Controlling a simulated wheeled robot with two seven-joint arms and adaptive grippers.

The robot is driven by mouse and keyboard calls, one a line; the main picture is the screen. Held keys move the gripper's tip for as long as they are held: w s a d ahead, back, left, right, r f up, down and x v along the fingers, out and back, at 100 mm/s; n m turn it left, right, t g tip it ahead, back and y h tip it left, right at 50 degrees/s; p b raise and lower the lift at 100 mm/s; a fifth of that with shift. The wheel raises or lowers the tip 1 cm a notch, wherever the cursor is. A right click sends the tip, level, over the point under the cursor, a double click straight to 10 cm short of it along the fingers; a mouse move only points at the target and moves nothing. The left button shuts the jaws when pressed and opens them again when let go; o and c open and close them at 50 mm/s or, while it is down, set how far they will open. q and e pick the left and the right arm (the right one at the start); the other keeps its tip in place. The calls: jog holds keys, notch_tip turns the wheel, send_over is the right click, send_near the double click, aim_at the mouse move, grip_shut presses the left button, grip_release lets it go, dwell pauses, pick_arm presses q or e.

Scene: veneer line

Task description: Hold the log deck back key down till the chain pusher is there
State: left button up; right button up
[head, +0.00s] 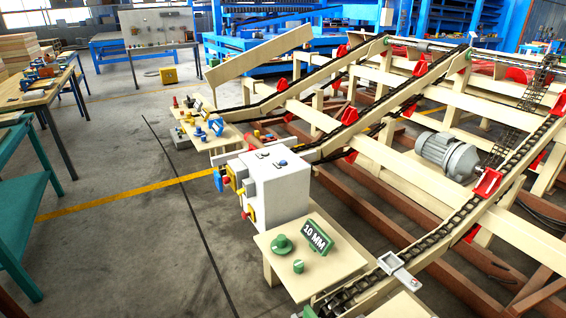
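The log deck (380,150) fills the right side, with cream beams and dark chains (440,232) running up and away. A white control box (285,192) stands at its near left end. Small keys or knobs (282,163) sit on top of the box, one of them blue; I cannot tell which is the back key. A pale grey bracket (398,268) sits on the nearest chain at the lower right; I cannot tell whether it is the chain pusher. Several red pieces (487,184) are fixed along the deck. Neither of my grippers is in view.
A cream stand with a "10 MM" sign (318,237) and green knobs (282,246) is in front of the box. A small table (225,142) with coloured parts stands behind it. A grey motor (447,155) is on the deck. The floor (130,240) at left is clear.

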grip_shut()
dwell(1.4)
